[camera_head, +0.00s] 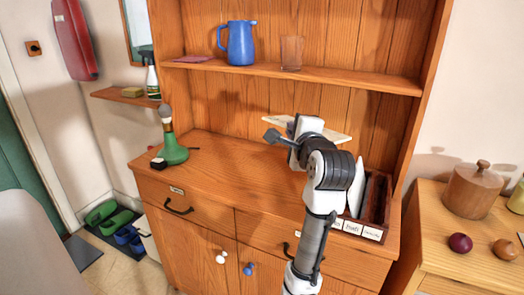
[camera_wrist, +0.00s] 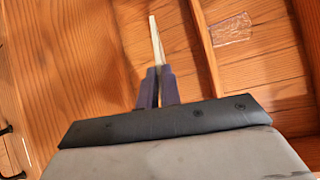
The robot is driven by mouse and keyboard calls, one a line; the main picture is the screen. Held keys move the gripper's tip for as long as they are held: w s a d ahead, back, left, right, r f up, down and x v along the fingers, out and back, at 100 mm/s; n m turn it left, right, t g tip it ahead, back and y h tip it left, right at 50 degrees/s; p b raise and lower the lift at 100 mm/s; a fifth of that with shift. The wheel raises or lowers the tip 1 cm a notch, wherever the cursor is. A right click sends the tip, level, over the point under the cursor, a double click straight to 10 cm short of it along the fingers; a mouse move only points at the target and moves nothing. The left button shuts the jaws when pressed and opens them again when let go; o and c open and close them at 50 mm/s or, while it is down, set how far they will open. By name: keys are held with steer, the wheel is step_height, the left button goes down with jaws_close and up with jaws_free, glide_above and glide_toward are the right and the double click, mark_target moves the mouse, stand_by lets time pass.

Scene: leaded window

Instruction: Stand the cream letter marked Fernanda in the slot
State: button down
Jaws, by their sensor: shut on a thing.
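A cream letter (camera_head: 338,136) is held flat-looking above the cabinet's counter, partly hidden behind my wrist in the head view. In the wrist view the letter (camera_wrist: 155,38) shows edge-on as a thin pale strip. My gripper (camera_wrist: 157,76) is shut on it, with a dark finger on each side. The name on the letter cannot be read. A dark wooden letter rack (camera_head: 376,206) with labelled slots stands at the counter's right end, below and right of the held letter. My arm hides its left part. Something white (camera_head: 355,194) stands in one slot.
The shelf (camera_head: 345,79) above the counter carries a blue jug (camera_head: 241,43) and a glass (camera_head: 291,53). The counter's middle left is clear. The cabinet's side panel rises close to the rack's right.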

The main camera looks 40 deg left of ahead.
mark_target(337, 135)
steer(key=w+d+r+m+h, duration=0.1)
steer(key=w+d+m, duration=0.1)
steer(key=w+d+r+m+t+h+p, duration=0.1)
steer(key=w+d+r+m+h, duration=0.1)
steer(key=w+d+m, duration=0.1)
steer(key=w+d+r+m+h, duration=0.2)
steer(key=w, duration=0.1)
steer(key=shift+d+m, duration=0.3)
steer(key=shift+d, duration=0.1)
steer(key=w+d+f+m+h+p, duration=0.1)
steer(key=w+d+f+m+h, duration=0.1)
steer(key=w+d+m, duration=0.2)
steer(key=w+d+f+m+g+h+p, duration=0.1)
steer(key=w+d+f+m+h+p, duration=0.1)
steer(key=d+m, duration=0.6)
steer(key=shift+w+d+f+m+h, duration=0.4)
steer(key=shift+w+m, duration=0.45)
steer(key=shift+m, duration=1.45)
steer(key=shift+a+p, duration=0.1)
steer(key=shift+p, duration=0.45)
step_height(337, 135, down, 12)
steer(key=b, duration=0.7)
steer(key=shift+f, duration=0.15)
